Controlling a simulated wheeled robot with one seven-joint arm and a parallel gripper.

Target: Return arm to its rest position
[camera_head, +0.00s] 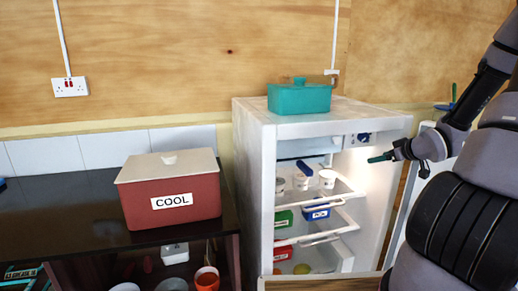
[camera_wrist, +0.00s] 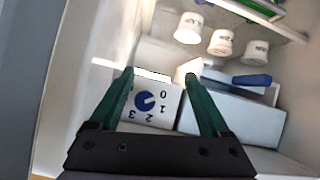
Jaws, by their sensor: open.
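My gripper (camera_head: 378,157) is at the right side of the open fridge (camera_head: 257,165) in the head view, at the height of the upper compartment. My arm reaches in from the right edge. In the wrist view, my gripper (camera_wrist: 160,75) has its two green fingers spread apart with nothing held between them. A white box with a numbered blue dial (camera_wrist: 147,101) shows beyond and between the fingers. The dial also shows at the fridge's upper right in the head view (camera_head: 364,138).
White cups (camera_head: 301,181) and a blue object (camera_head: 304,168) are inside the fridge, with green, blue and red containers lower down. A teal lidded box (camera_head: 299,98) stands on top. A red COOL box (camera_head: 172,190) sits on the dark counter (camera_head: 60,215) at left.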

